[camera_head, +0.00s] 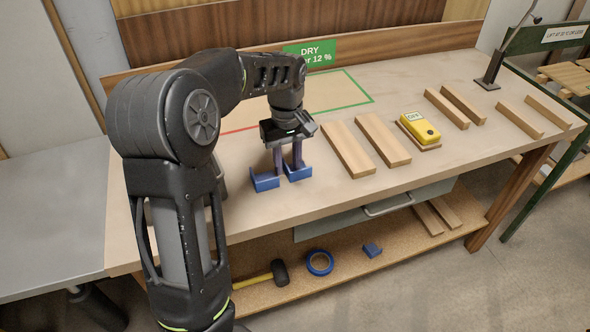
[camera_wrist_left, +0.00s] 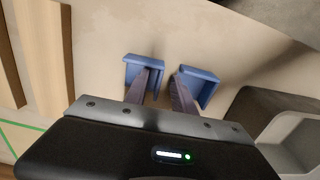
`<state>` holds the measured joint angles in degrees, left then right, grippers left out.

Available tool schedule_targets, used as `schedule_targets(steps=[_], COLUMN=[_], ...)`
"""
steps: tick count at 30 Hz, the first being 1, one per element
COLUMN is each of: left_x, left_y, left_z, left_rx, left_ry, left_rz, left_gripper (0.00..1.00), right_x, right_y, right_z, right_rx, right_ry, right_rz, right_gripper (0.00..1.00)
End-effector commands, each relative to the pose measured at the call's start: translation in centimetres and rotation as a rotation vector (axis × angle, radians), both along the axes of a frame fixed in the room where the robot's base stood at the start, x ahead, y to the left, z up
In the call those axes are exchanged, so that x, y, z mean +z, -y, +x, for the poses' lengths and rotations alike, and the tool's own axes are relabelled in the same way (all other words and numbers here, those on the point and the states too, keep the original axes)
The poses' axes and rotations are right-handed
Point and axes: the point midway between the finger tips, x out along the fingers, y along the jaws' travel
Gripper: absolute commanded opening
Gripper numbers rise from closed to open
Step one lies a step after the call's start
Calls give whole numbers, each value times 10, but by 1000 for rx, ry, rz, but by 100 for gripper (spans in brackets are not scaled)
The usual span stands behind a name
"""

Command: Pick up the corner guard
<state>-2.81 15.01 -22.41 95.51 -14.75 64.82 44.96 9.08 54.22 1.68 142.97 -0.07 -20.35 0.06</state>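Two small blue angled pieces, which look like corner guards, sit close together near the table's front edge, the left one (camera_head: 265,181) and the right one (camera_head: 298,173). They also show in the wrist view, the left one (camera_wrist_left: 143,72) and the right one (camera_wrist_left: 203,86). My left gripper (camera_head: 288,166) points down over them. Its dark fingers are apart, one tip at each blue piece, with bare tabletop between. Whether the tips touch the pieces I cannot tell. My right gripper is not in view.
Wooden strips (camera_head: 348,149) and a yellow meter (camera_head: 420,128) lie to the right on the table. A grey object (camera_wrist_left: 287,128) is close by in the wrist view. A mallet (camera_head: 278,272), blue tape roll (camera_head: 320,262) and small blue block (camera_head: 372,250) are on the lower shelf.

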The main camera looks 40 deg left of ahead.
Motion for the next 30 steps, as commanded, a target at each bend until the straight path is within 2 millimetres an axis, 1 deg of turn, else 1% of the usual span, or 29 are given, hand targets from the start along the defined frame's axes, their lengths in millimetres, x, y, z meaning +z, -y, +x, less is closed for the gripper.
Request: schedule_targets(steps=[3, 19, 30], left_x=[-3, -2, -2], left_y=[0, 0, 0], left_z=[0, 0, 0], left_rx=[0, 0, 0], left_ry=[1, 1, 1], left_rz=[0, 0, 0], left_gripper=[31, 30, 0], right_x=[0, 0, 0], right_y=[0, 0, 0], right_z=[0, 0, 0], right_rx=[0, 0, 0], right_ry=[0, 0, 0], right_rz=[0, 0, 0], right_gripper=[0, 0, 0])
